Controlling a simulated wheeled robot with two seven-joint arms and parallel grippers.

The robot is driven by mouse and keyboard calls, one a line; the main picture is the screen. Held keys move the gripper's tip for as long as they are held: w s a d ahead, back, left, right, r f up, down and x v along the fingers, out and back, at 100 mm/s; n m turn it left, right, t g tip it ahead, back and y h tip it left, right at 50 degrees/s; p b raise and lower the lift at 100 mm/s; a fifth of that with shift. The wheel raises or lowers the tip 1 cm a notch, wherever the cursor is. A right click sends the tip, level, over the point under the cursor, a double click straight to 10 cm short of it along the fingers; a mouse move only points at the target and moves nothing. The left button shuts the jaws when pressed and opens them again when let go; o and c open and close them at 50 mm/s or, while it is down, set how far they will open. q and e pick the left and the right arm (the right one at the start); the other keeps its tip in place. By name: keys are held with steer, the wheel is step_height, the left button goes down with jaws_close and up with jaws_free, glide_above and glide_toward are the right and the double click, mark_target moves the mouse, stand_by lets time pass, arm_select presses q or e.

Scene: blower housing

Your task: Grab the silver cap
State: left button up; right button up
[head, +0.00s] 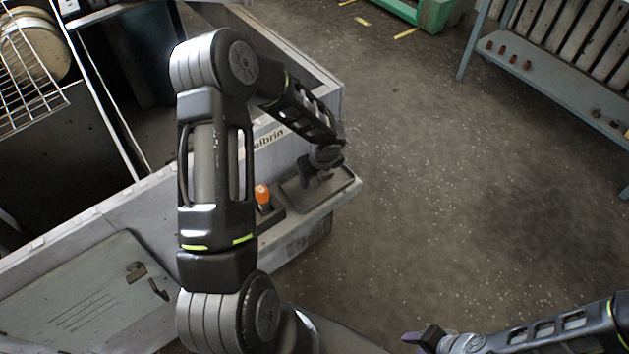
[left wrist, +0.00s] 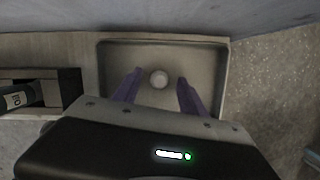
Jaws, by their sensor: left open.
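The silver cap (left wrist: 159,79) is a small, round, pale piece lying in a shallow grey tray (left wrist: 215,55) in the left wrist view. My left gripper (left wrist: 159,76) is open, its two purple fingers on either side of the cap in that view, with a visible gap on each side. In the head view my left gripper (head: 318,175) is over the tray (head: 345,192) at the corner of the grey machine, and the cap is hidden there. My right gripper (head: 418,338) is at the bottom edge, far from the tray; its jaw opening is unclear.
An orange-topped item (head: 263,194) stands in a dark holder left of the tray in the head view. The grey machine (head: 130,215) runs along the left side. A blue-grey rack (head: 540,70) stands at the upper right. The floor between is clear.

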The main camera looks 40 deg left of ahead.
arm_select(q)
jaws_close()
stand_by(0.5)
